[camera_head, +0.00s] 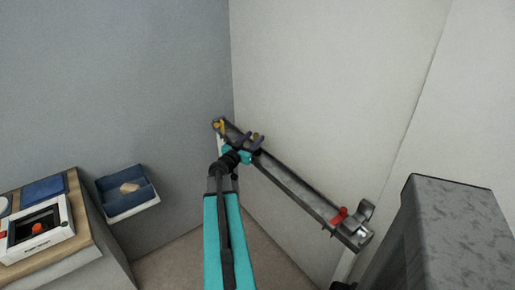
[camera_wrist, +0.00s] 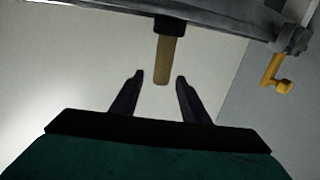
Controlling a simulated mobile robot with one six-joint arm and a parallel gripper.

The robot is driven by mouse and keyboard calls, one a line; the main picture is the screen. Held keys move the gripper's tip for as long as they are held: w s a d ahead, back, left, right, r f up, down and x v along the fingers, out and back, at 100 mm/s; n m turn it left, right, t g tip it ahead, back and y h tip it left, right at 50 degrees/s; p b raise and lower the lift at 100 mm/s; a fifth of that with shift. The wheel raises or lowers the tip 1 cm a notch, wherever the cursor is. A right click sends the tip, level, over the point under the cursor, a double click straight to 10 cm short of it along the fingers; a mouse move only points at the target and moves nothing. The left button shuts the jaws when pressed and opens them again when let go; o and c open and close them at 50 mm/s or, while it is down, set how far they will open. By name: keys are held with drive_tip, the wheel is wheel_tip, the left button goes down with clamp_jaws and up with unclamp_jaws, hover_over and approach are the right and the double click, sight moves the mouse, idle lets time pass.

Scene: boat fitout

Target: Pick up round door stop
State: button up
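My gripper (camera_head: 250,143) is at the grey rail (camera_head: 290,181) on the pale wall. In the wrist view my gripper (camera_wrist: 160,76) is open. A tan rod with a dark collar (camera_wrist: 163,60) hangs from the rail and shows between the fingertips, with a gap on each side. I cannot tell its depth. I cannot identify the round door stop for certain. A small beige piece (camera_head: 130,188) lies in a blue wall tray (camera_head: 111,193), and a red piece (camera_head: 38,228) sits in a white-framed box (camera_head: 62,232).
A yellow handle (camera_head: 219,125) is at the rail's left end, also in the wrist view (camera_wrist: 277,75). A red piece (camera_head: 339,216) and a grey hook (camera_head: 365,212) are near its right end. A dark grey block (camera_head: 460,225) stands at right. A wooden counter (camera_head: 85,225) is at left.

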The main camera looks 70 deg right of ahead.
clamp_jaws()
drive_tip(key=shift+r, duration=0.25)
drive_tip(key=s+a+r+b, duration=0.1)
drive_tip(key=s+a+r, duration=0.2)
drive_tip(key=a, duration=0.4)
drive_tip(key=shift+a+r, duration=0.4)
drive_tip(key=shift+r, duration=0.2)
idle(0.3)
drive_tip(key=a+p, duration=0.1)
drive_tip(key=p, duration=0.2)
drive_tip(key=shift+s+r, duration=0.1)
drive_tip(key=shift+s, duration=0.2)
